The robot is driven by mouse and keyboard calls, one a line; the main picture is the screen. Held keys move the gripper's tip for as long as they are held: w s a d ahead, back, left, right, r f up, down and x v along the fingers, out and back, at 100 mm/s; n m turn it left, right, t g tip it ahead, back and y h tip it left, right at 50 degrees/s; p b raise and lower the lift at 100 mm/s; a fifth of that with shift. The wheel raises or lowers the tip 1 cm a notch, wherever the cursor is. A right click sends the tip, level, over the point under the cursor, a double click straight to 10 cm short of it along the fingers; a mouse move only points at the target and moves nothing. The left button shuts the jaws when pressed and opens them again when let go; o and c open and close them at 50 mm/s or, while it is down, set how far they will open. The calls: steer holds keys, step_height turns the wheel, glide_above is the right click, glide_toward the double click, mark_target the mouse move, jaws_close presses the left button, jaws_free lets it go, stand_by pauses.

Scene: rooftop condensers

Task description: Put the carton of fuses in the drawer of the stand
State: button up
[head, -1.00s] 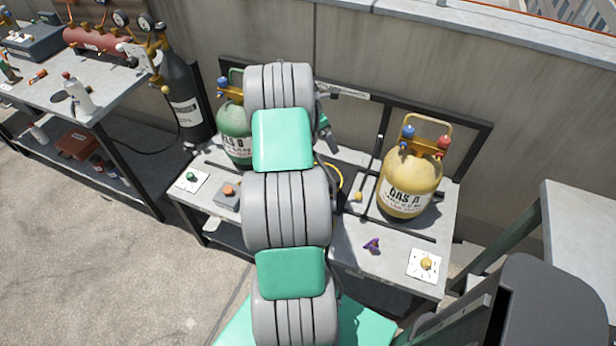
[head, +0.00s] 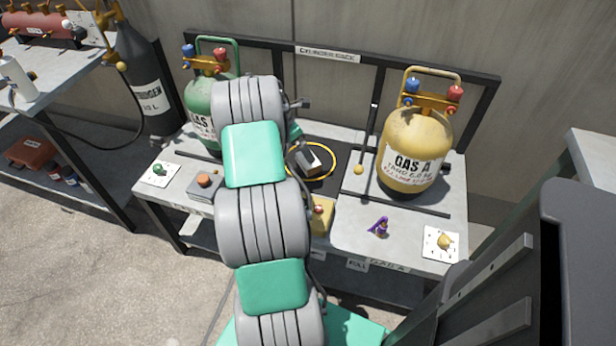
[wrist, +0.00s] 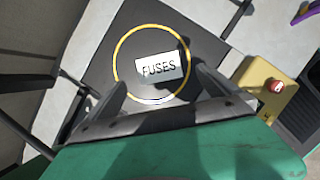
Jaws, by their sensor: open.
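The carton of fuses (head: 309,161) is a small box lying inside a yellow ring on the stand (head: 345,140). In the wrist view the carton (wrist: 158,69) shows its white "FUSES" label. My gripper (wrist: 161,78) is open, its fingers pointing toward the carton, one on either side of it in the picture; I cannot tell how far above it they are. A "PULL" label (head: 356,265) shows on the stand's front below the top; the drawer appears shut, though much of the front is hidden.
Yellow cylinder GAS A (head: 414,150) stands right of the carton, a green cylinder (head: 207,98) left. A yellow box with a red button (head: 320,215) is in front. A purple item (head: 378,227) and a knob plate (head: 441,244) lie front right. A side table (head: 85,80) is left.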

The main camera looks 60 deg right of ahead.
mark_target(308, 163)
steer(key=x, duration=0.3)
steer(key=b+x, duration=0.1)
steer(key=x, duration=0.2)
steer(key=b+x, duration=0.1)
steer(key=x, duration=0.2)
steer(key=shift+w+f, duration=0.25)
steer(key=shift+f, duration=0.2)
steer(key=shift+c, duration=0.3)
steer(key=shift+r, duration=0.15)
steer(key=c, duration=1.4)
